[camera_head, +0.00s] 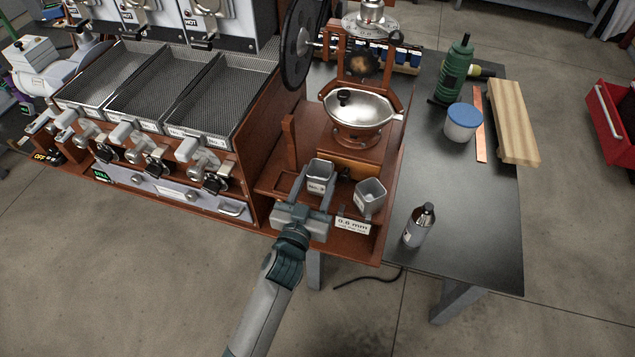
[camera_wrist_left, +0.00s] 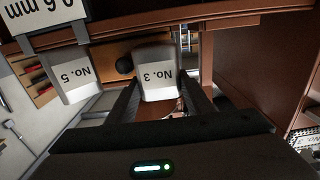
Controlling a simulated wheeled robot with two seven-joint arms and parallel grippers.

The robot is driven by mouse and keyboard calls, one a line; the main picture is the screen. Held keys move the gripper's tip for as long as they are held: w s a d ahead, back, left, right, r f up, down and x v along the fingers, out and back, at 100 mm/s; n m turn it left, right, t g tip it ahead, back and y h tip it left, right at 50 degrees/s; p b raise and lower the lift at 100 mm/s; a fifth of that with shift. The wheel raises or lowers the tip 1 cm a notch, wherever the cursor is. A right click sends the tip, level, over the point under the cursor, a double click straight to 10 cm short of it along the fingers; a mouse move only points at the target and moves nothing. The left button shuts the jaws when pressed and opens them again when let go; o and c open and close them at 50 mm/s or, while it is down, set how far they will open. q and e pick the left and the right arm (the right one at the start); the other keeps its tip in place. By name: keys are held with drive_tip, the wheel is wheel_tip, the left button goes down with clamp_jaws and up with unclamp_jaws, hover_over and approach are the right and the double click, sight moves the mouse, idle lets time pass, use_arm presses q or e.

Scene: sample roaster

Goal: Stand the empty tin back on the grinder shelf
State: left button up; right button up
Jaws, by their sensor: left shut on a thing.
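A small grey square tin (camera_head: 319,172), labelled No. 3 in the left wrist view (camera_wrist_left: 158,78), is between the fingers of my left gripper (camera_head: 317,188). The gripper is shut on it. The tin is close to upright with its open top up, over the front of the wooden grinder shelf (camera_head: 265,187); I cannot tell whether its base touches the shelf. A second grey tin (camera_head: 370,192), labelled No. 5 in the wrist view (camera_wrist_left: 77,78), stands to its right. The grinder (camera_head: 357,137) with its metal bowl is behind both tins. My right gripper is not in view.
A 0.6 mm sign (camera_head: 353,226) is at the shelf front. A metal bottle (camera_head: 419,224) stands on the dark table to the right. Mesh trays (camera_head: 205,100) are at the left.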

use_arm(q)
drive_tip(key=shift+f, duration=0.8)
drive_tip(key=shift+f, duration=0.2)
drive_tip(key=o, duration=1.1)
drive_tip(key=shift+o, duration=0.2)
drive_tip(key=shift+r, duration=0.1)
